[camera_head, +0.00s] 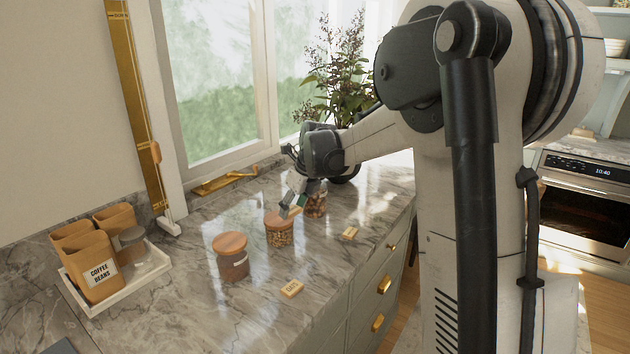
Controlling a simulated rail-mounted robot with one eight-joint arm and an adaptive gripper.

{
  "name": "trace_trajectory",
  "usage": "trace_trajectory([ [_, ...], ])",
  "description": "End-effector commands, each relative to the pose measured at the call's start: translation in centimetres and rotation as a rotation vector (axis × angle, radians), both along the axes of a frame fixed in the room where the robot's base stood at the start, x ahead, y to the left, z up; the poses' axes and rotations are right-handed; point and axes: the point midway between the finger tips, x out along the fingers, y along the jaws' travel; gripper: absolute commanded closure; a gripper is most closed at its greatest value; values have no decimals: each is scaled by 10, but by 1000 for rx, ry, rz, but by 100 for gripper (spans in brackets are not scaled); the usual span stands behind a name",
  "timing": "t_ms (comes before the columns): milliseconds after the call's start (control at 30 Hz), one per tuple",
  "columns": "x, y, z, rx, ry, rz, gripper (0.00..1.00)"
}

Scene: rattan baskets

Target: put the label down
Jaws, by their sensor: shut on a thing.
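My gripper (287,209) is small in view, its fingers pointing down just above the middle jar. It is shut on a small wooden label (296,211), which shows as a pale edge beside the fingertips. The fingers hide part of this label, and I cannot tell whether it touches the jar. Two other wooden labels lie flat on the counter: a near one (291,289) with dark lettering and one farther right (350,233). Three lidded jars stand in a row: the near jar (233,266), the middle jar (279,237) and the far jar (317,204), partly behind my gripper.
A white tray (120,298) at the left holds brown bags, one marked coffee beans (102,272), and a glass jar (132,242). A leafy plant (340,75) stands behind my arm. The marble counter (330,262) has free room around the labels.

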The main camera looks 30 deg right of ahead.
Motion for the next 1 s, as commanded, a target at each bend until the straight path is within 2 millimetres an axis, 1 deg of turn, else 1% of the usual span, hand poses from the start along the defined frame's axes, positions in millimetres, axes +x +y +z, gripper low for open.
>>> trace_trajectory([
  [33,22,-5,16,-1,0,-17,67],
  [200,81,-21,53,-1,1,-80,67],
  [300,112,-30,74,-1,1,-117,67],
  [400,137,-36,91,-1,-1,-150,67],
  [500,155,-40,104,0,-2,-174,67],
  [600,167,-43,113,0,-3,-191,67],
  [700,173,-46,117,0,-3,-203,67],
  [767,175,-49,116,0,-3,-206,67],
  [867,179,-62,109,0,-4,-208,67],
  [1000,186,-88,93,1,-4,-209,67],
])
